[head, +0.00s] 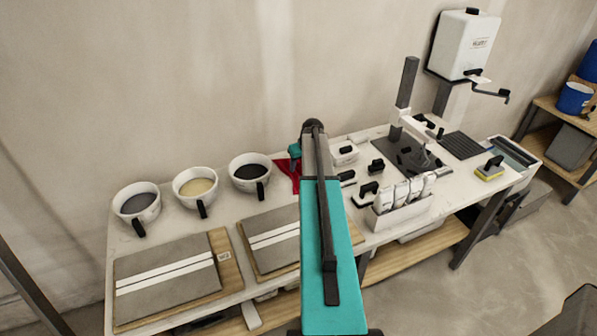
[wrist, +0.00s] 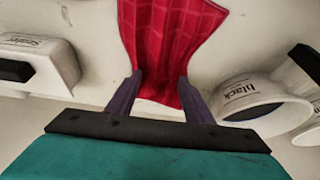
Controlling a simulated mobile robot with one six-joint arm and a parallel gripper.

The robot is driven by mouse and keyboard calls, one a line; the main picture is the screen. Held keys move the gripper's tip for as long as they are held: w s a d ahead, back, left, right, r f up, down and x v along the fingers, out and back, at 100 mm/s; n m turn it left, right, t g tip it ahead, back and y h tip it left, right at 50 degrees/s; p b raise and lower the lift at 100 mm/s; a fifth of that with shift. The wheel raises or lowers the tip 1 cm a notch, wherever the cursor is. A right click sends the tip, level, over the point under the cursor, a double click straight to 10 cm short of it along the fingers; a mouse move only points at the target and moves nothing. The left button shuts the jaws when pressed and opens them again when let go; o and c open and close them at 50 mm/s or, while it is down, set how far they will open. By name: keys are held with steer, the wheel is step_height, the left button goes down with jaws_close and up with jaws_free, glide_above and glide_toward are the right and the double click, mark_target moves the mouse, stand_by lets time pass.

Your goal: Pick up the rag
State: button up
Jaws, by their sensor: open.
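The rag is a red cloth with a faint grid pattern. In the wrist view the rag (wrist: 170,40) hangs or lies ahead of my gripper (wrist: 160,82), with its lower part between the two fingers. The fingers are apart, one on each side of the cloth. In the head view only a bit of the rag (head: 284,166) shows, at the back of the table beside my arm, which hides the rest.
A cup marked black (wrist: 262,100) stands close right of my gripper in the wrist view, and a white box (wrist: 40,62) stands to the left. On the table (head: 180,238) are several cups, two tile boards (head: 168,283) and a white holder (head: 400,216) with bottles.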

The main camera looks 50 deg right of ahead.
steer(key=shift+w+f, duration=0.15)
steer(key=shift+f, duration=0.1)
stand_by(0.4)
jaws_close()
